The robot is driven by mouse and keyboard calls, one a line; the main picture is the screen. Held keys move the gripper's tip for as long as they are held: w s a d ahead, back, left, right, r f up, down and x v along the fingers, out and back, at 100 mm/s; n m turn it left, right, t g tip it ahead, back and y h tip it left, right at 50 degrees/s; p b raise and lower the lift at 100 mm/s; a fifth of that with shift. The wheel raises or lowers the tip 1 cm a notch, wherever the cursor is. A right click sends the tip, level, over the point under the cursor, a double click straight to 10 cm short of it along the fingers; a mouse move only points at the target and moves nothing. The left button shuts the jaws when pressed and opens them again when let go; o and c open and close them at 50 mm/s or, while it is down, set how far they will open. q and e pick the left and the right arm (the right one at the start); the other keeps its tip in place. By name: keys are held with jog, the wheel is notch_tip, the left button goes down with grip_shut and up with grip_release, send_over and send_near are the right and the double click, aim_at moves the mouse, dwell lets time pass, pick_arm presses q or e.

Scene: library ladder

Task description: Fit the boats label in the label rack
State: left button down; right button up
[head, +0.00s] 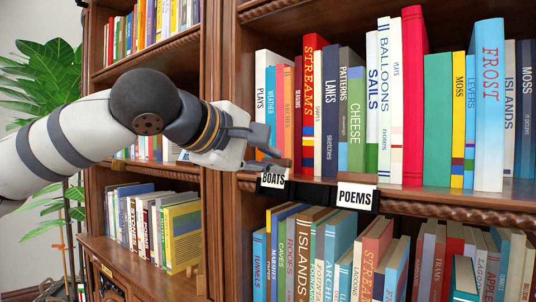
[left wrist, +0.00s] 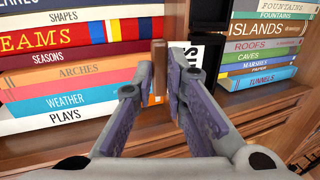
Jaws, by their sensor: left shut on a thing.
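The white boats label (head: 272,181) is at the left end of the black label rack (head: 315,192) on the shelf's front edge. A brown wooden piece (head: 277,162) shows at its top. My left gripper (head: 266,147) is shut just above the label; in the left wrist view my gripper (left wrist: 161,82) has its fingertips closed around a brown wooden piece (left wrist: 159,62). I cannot tell whether the label sits fully in the rack. In the left wrist view a white label (left wrist: 191,54) with dark letters is partly hidden behind the right finger. My right gripper is not in view.
The poems label (head: 356,196) is in the rack to the right of the boats label. Upright books fill the shelf above and the shelf below. A bookcase upright (head: 222,215) stands under my left wrist. A plant (head: 50,80) is at the far left.

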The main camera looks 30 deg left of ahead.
pick_arm(q)
jog(key=shift+s+f, duration=0.1)
jog(key=shift+f, duration=0.55)
jog(key=c, duration=1.5)
grip_release()
jog(key=shift+c, duration=0.2)
jog(key=v, duration=1.2)
jog(key=shift+f, duration=0.1)
